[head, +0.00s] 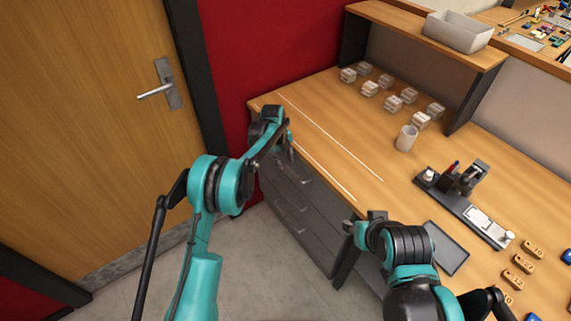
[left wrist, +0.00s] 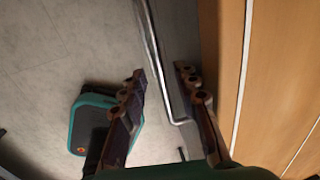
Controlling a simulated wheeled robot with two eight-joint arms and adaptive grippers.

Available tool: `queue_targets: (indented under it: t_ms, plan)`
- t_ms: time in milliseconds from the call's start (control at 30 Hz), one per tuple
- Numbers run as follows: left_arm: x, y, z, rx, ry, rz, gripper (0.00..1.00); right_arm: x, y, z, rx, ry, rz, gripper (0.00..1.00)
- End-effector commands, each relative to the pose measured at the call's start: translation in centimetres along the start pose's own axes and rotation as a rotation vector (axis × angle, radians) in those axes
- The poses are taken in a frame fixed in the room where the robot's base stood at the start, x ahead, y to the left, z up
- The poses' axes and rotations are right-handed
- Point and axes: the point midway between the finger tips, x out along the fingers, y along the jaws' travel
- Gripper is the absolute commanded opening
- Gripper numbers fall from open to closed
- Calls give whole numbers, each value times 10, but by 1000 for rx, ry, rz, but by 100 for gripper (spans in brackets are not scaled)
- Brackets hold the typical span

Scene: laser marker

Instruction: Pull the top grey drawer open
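The grey drawer unit (head: 293,208) stands under the left end of the wooden table. Its top drawer (head: 275,173) looks closed, partly hidden by my left arm. My left gripper (head: 290,152) is at the table's front edge, by that drawer. In the left wrist view, the open gripper (left wrist: 159,72) points at the grey drawer front (left wrist: 182,30). A metal handle bar (left wrist: 152,50) runs between its two fingers, and I cannot tell whether they touch it. My right gripper (head: 362,220) is by the table's front edge; its fingers are too small to read.
The wooden table (head: 330,125) holds several small blocks (head: 370,88), a white cup (head: 406,138) and a black device (head: 465,190). A wooden door (head: 90,120) stands at the left. The floor (head: 250,270) before the drawers is clear apart from my own body.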

Motion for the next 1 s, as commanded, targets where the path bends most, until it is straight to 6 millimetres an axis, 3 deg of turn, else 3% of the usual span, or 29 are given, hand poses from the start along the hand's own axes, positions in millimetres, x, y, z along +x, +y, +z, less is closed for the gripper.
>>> queue_targets:
  t_ms: [167, 467, 567, 600, 1000]
  plan:
    - [17, 0, 0, -1, 0, 0, 31, 5, 0, 3, 0, 0, 0, 40]
    - [19, 0, 0, -1, -1, 0, 31, 4, 0, 3, 0, 0, 0, 40]
    - [19, 0, 0, -1, -1, 0, 4, 5, 0, 3, 0, 0, 0, 40]
    - [19, 0, 0, -1, -1, 0, 0, 5, 0, 3, 0, 0, 0, 40]
    - [18, 2, 0, -2, -1, 0, 0, 5, 0, 3, 0, 0, 0, 40]
